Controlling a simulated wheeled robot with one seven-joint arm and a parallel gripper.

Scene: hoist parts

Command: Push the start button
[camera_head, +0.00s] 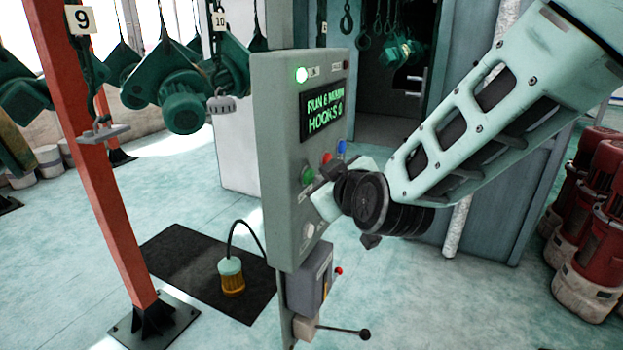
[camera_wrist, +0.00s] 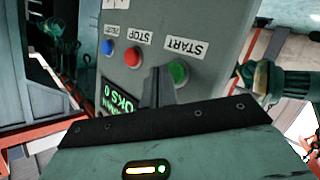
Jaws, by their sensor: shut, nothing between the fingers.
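The green start button (camera_head: 307,175) sits on the grey control panel (camera_head: 275,130), lowest in a slanted row with a red and a blue button. In the wrist view the start button (camera_wrist: 179,73) shows beside the upside-down word START. My gripper (camera_wrist: 159,78) is shut and empty, its fingertips just left of the start button in that view. I cannot tell whether they touch the button or the panel. In the head view my wrist covers part of the panel's right side.
The red STOP button (camera_wrist: 133,57) and a blue button (camera_wrist: 107,48) are close to the fingers. A lever (camera_head: 345,331) sticks out below. Red machines (camera_head: 594,220) stand at right.

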